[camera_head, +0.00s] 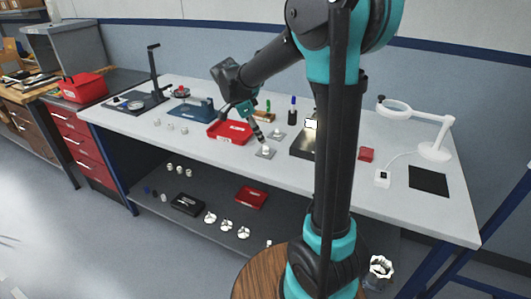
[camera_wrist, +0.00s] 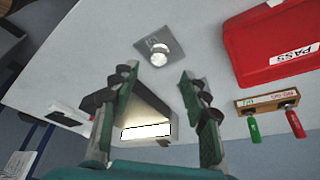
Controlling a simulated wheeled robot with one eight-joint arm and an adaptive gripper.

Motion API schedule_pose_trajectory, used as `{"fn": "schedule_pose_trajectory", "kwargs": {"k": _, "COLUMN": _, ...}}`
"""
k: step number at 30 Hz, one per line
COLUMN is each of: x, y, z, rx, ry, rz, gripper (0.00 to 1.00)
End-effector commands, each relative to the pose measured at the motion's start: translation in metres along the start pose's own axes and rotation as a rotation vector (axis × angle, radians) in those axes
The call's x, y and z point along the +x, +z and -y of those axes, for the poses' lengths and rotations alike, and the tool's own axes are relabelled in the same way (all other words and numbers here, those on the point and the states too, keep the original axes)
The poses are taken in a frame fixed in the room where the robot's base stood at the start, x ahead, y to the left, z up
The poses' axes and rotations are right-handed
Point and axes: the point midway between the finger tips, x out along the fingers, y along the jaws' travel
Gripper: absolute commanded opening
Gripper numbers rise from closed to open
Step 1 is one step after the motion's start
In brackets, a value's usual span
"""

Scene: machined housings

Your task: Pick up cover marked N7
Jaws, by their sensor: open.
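A grey square plate (camera_head: 268,155) with a pale round piece on top lies on the bench. In the wrist view the plate (camera_wrist: 176,72) and the silvery round piece (camera_wrist: 159,57) lie just beyond my fingertips. A small dark mark shows beside the round piece, too small to read, so I cannot confirm N7. A second grey square plate (camera_head: 278,134) lies farther back. My gripper (camera_head: 258,137) points down above the nearer plate. In the wrist view its fingers (camera_wrist: 159,75) are spread apart with nothing between them.
A red tray (camera_head: 229,131) labelled PASS is left of the plates. A wooden block (camera_wrist: 268,101) holds green and red handled gauges. A dark box with a lit panel (camera_head: 311,124) stands right. A magnifier lamp (camera_head: 436,149) is farther right.

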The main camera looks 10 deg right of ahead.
Motion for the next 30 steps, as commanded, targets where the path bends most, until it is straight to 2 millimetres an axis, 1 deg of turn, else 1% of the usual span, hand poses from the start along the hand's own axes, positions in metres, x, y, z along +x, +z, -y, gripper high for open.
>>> {"fn": "schedule_pose_trajectory", "kwargs": {"k": 2, "x": 0.009, "y": 0.000, "z": 0.000, "rx": 0.001, "ry": 0.000, "rz": 0.000, "gripper": 0.46}}
{"fn": "schedule_pose_trajectory", "kwargs": {"k": 8, "x": 0.020, "y": 0.000, "z": 0.000, "rx": 0.002, "ry": 0.001, "rz": 0.000, "gripper": 0.46}}
{"fn": "schedule_pose_trajectory", "kwargs": {"k": 15, "x": 0.054, "y": 0.000, "z": -0.001, "rx": 0.001, "ry": 0.001, "rz": 0.000, "gripper": 0.46}}
{"fn": "schedule_pose_trajectory", "kwargs": {"k": 18, "x": 0.063, "y": 0.000, "z": -0.001, "rx": 0.001, "ry": 0.001, "rz": 0.000, "gripper": 0.46}}
{"fn": "schedule_pose_trajectory", "kwargs": {"k": 21, "x": 0.066, "y": 0.000, "z": -0.002, "rx": 0.001, "ry": 0.001, "rz": 0.000, "gripper": 0.46}}
{"fn": "schedule_pose_trajectory", "kwargs": {"k": 26, "x": 0.066, "y": 0.000, "z": -0.001, "rx": 0.000, "ry": 0.000, "rz": 0.000, "gripper": 0.46}}
{"fn": "schedule_pose_trajectory", "kwargs": {"k": 27, "x": 0.066, "y": 0.000, "z": -0.001, "rx": 0.000, "ry": 0.000, "rz": 0.000, "gripper": 0.45}}
{"fn": "schedule_pose_trajectory", "kwargs": {"k": 30, "x": 0.066, "y": 0.000, "z": -0.001, "rx": 0.000, "ry": 0.000, "rz": 0.000, "gripper": 0.32}}
